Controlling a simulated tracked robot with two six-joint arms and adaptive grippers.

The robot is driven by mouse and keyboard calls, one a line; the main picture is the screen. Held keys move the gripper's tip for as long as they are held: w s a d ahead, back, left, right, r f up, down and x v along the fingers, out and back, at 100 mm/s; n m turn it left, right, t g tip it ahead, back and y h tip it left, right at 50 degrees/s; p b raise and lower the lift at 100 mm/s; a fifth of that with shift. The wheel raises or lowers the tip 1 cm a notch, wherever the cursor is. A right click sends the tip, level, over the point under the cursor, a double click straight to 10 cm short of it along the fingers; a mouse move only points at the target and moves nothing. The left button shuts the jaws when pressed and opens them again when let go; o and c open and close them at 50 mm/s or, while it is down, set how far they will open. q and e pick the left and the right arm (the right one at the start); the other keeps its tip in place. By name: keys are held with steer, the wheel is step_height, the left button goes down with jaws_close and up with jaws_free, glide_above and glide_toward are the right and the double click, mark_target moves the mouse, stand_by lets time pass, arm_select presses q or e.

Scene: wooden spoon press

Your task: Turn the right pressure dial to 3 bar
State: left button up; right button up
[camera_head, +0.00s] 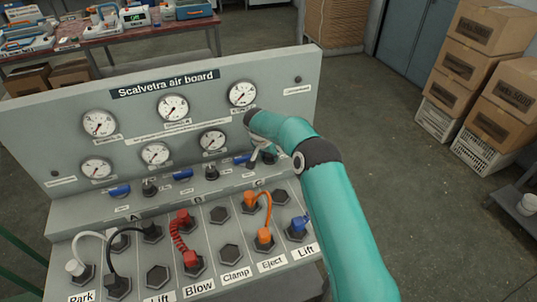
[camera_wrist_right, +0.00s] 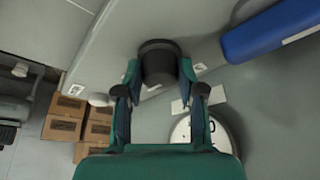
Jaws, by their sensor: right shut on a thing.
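The right pressure dial is a black round knob (camera_wrist_right: 158,65) between the two fingers of my right gripper (camera_wrist_right: 160,92) in the wrist view. That gripper is shut on it. In the head view my right gripper (camera_head: 261,155) is at the right end of the row of knobs on the grey air board (camera_head: 60,115), and it largely hides the dial. The lower right gauge (camera_head: 212,140) and upper right gauge (camera_head: 242,93) show white faces with needles. The numbers are too small to read. My left gripper is not in view.
A blue handle (camera_head: 242,158) sits just left of the gripper. Other black knobs (camera_head: 211,172) stand further left. Below are hexagonal ports with coloured hoses, such as an orange hose (camera_head: 267,208).

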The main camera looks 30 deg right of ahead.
steer(key=shift+f+n+t+y+b, duration=0.15)
steer(key=shift+n+t+y+b, duration=0.2)
steer(key=shift+n+b, duration=1.05)
steer(key=shift+n+t+y+b, duration=0.25)
steer(key=shift+n+b, duration=0.35)
steer(key=shift+b, duration=0.25)
steer(key=shift+d+n+y+b, duration=0.1)
steer(key=shift+n+y+b, duration=0.2)
steer(key=shift+n, duration=0.6)
steer(key=n, duration=0.1)
steer(key=n+y, duration=0.1)
steer(key=shift+s+r+n+t, duration=0.1)
steer(key=shift+r+n+t, duration=0.2)
steer(key=shift+t, duration=0.1)
steer(key=n+y, duration=0.1)
steer(key=n, duration=0.3)
steer(key=shift+d+n+y+p, duration=0.2)
steer(key=shift+n+y+p, duration=0.1)
steer(key=shift+y, duration=0.1)
steer(key=n+y, duration=0.1)
steer(key=n, duration=0.1)
steer(key=n+p, duration=0.1)
steer(key=n, duration=0.2)
steer(key=shift+d+y, duration=0.1)
steer(key=shift+y, duration=0.3)
steer(key=o, duration=1.1)
steer(key=shift+f, duration=0.1)
